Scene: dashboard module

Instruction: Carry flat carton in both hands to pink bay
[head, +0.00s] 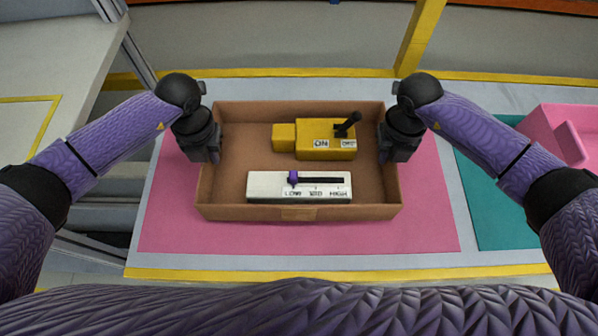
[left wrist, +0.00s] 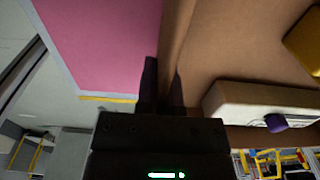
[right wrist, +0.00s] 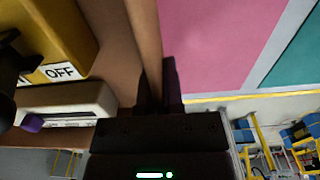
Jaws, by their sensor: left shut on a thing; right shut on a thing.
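The flat carton (head: 235,165) is an open, shallow brown cardboard box, level in the head view. It is over the pink bay (head: 430,225), whose pink surface shows on its left, right and front sides; I cannot tell whether it touches the surface. My left gripper (head: 212,152) is shut on the carton's left wall, which also shows in the left wrist view (left wrist: 178,35). My right gripper (head: 386,152) is shut on the right wall, also seen in the right wrist view (right wrist: 145,35). Inside lie a yellow switch box (head: 312,153) and a white slider box (head: 262,186).
A teal area (head: 490,215) lies right of the pink bay. A pink bin (head: 550,130) stands at the far right. Yellow strips (head: 300,273) run along the front and back edges. A yellow post (head: 420,35) rises behind. A grey surface (head: 40,60) is at the left.

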